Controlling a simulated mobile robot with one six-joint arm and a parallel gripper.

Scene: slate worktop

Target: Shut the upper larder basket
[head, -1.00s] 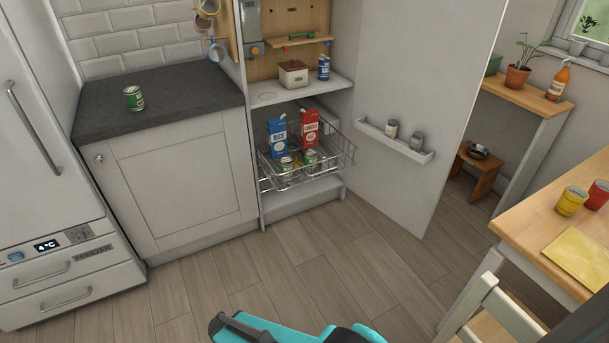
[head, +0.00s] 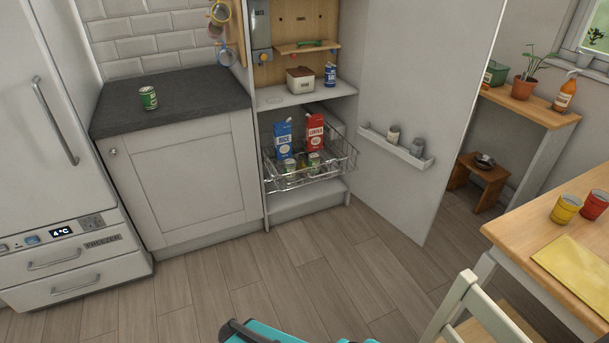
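The wire larder basket (head: 318,178) is pulled out of the open larder cabinet, below a white shelf (head: 300,98). It holds a blue rice carton (head: 283,140), a red carton (head: 315,134) and several cans, one of them a green can (head: 290,166). Only this one pull-out basket is visible. The larder door (head: 410,95) stands wide open to the right of the basket. A teal and dark part of my own body shows at the bottom edge. My gripper's fingers are not visible.
A dark worktop (head: 190,97) with a green can (head: 148,98) is left of the larder. A wooden table (head: 515,225) and a white chair (head: 468,310) stand at the right. The wooden floor (head: 290,275) before the basket is clear.

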